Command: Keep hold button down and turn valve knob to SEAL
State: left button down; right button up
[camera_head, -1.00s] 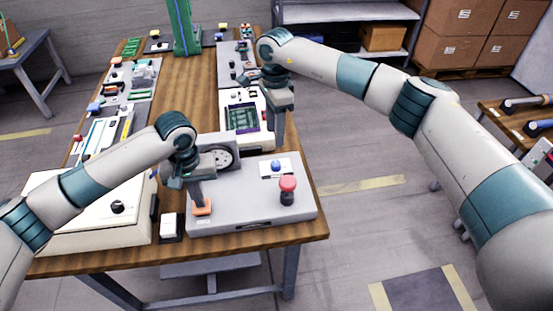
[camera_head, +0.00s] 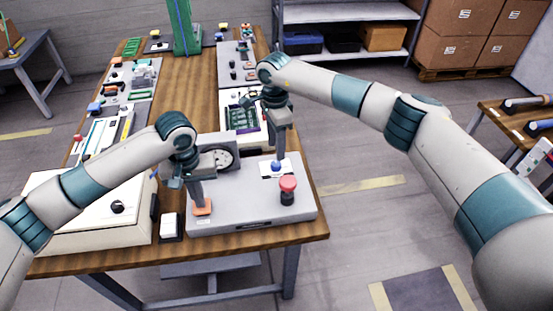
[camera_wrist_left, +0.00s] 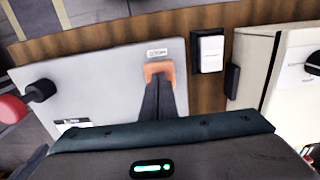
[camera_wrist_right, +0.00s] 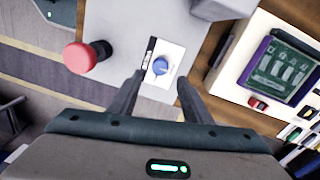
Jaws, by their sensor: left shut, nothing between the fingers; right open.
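The orange hold button (camera_head: 202,210) is on the front left of the grey panel box (camera_head: 240,214). My left gripper (camera_head: 200,201) is shut and empty, its tips down against the orange button; the left wrist view shows the button (camera_wrist_left: 159,68) at the tips. How far the button is pressed I cannot tell. The blue valve knob (camera_head: 276,166) sits on a white plate at the back right of the box. My right gripper (camera_head: 280,154) is open, just above the knob. In the right wrist view the knob (camera_wrist_right: 160,66) lies between the fingertips, apart from them.
A red mushroom button (camera_head: 288,190) stands up in front of the blue knob. A round gauge (camera_head: 222,158) is at the box's back left. A white rocker piece (camera_head: 170,225) and a cream box (camera_head: 100,220) are to the left. A device with a green screen (camera_head: 242,117) lies behind.

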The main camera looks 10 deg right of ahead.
aim_at(277, 163)
jog(key=shift+s+f, duration=0.15)
jog(key=shift+f, duration=3)
jog(key=shift+c, duration=0.2)
jog(key=c, duration=1)
